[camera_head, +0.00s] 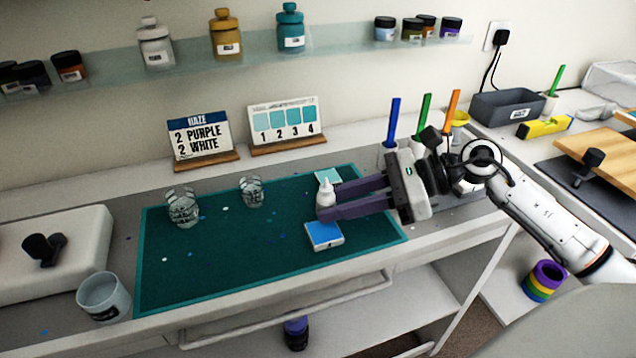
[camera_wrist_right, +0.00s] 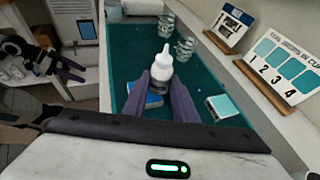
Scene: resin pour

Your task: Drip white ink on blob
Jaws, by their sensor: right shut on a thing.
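My right gripper (camera_head: 342,199) reaches in from the right in the head view. Its two purple fingers are shut on a small white dropper bottle (camera_head: 326,193), which stands upright with its nozzle up. The bottle also shows between the fingers in the right wrist view (camera_wrist_right: 162,68). A small tile or mold with a blue top (camera_head: 324,235) lies on the green mat just in front of the bottle. I cannot make out a separate blob on it. My left gripper (camera_wrist_right: 65,70) seems to show at the left of the right wrist view, too small to tell its state.
The green mat (camera_head: 170,285) holds two clear cups (camera_head: 182,207) (camera_head: 252,191) and a pale teal tile (camera_head: 328,177). A card reading 2 purple, 2 white (camera_head: 200,137) and a numbered card (camera_head: 284,120) stand behind. A grey cup (camera_head: 104,297) stands at front left. The mat's front is clear.

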